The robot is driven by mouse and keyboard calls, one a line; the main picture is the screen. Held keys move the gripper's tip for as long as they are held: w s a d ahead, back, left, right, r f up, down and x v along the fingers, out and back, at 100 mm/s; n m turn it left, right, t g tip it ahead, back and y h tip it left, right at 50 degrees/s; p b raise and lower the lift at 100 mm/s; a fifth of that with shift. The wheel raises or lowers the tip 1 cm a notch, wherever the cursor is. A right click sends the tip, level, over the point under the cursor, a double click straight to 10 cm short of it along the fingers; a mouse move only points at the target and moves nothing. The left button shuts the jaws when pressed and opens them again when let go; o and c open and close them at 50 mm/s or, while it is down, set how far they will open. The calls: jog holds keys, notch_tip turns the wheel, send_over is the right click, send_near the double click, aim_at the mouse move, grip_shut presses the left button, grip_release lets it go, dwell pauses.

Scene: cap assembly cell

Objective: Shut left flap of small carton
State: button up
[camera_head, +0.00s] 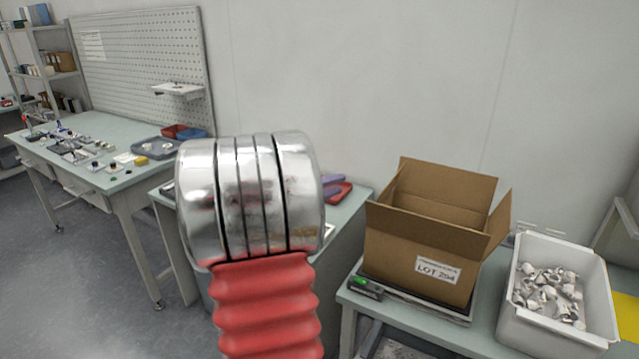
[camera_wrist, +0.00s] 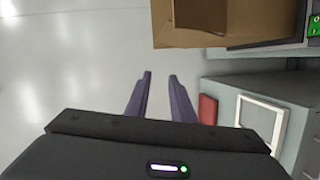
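A brown carton (camera_head: 400,256) labelled "LOT 294" stands open on a flat scale at the right in the head view. Its back flap (camera_head: 447,188) stands up, the right flap (camera_head: 502,212) is raised, and the front flap (camera_head: 425,229) leans outward. The left flap is hard to make out from here. Part of the carton shows at the top right of the wrist view (camera_wrist: 225,18). My gripper (camera_wrist: 160,76) has two purple fingers spread apart with nothing between them. It is apart from the carton, to its lower left in the wrist view.
The scale (camera_head: 420,302) has a green-lit display. A white bin (camera_head: 612,310) of white parts stands right of the carton. A red item (camera_wrist: 207,109) and a white frame (camera_wrist: 262,119) lie on the neighbouring bench. A workbench (camera_head: 115,195) stands at the left.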

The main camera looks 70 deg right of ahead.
jog(key=w+a+f+n+t+y, duration=0.15)
jog(key=w+a, duration=0.25)
jog(key=a, duration=0.7)
jog(key=w+a+t+y, duration=0.3)
jog(key=w+a, duration=0.1)
jog(key=a, duration=0.8)
jog(key=w+a+f+n+t+y, duration=0.1)
jog(key=w+a+t+y, duration=0.25)
jog(key=a, duration=0.75)
jog(key=a+f+n+t+y, duration=0.1)
jog(key=a+n+t+y, duration=0.3)
jog(key=a, duration=2.3)
jog(key=y, duration=0.3)
jog(key=shift+f, duration=0.25)
